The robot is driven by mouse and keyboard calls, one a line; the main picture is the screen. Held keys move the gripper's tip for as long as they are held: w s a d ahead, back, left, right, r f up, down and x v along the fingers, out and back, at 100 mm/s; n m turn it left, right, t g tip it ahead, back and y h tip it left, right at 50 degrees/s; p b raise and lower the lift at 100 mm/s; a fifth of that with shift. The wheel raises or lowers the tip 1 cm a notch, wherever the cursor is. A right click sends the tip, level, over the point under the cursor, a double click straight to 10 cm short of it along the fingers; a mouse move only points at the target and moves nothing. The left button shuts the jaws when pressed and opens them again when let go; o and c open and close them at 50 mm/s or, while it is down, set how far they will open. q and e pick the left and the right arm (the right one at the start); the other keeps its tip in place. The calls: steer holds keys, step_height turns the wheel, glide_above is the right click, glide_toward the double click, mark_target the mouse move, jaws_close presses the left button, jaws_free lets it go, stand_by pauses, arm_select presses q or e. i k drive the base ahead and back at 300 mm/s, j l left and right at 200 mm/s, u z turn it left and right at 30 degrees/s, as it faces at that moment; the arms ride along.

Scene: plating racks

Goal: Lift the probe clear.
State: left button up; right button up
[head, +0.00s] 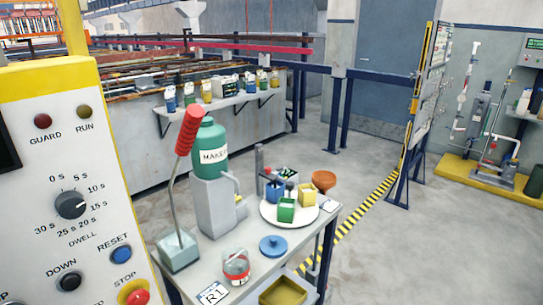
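I cannot tell for certain which thing is the probe. A thin grey rod with a red grip (188,130) rises, slightly tilted, from a grey block (178,252) at the table's left end. A short dark grey upright cylinder (259,158) stands farther back on the table. A round white tray (306,215) holds small blue, green and yellow square cups, with dark stems showing at some of them. Neither of my grippers is in view.
The grey table (215,272) also bears a green bottle (209,150) on a grey stand, a glass jar (236,268), a blue lid (273,246) and an orange funnel (323,180). A control panel (75,170) blocks the left. Floor at right is open.

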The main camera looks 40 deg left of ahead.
mark_target(266, 174)
steer(key=i+l+u, duration=0.1)
steer(key=i+u, duration=0.2)
steer(key=u, duration=0.15)
steer(key=i+l+u, duration=0.2)
steer(key=u, duration=0.3)
steer(key=i+l+u, duration=0.3)
steer(key=u, duration=0.15)
steer(key=i+l+u, duration=0.2)
steer(key=l+u, duration=0.25)
steer(key=j, duration=0.05)
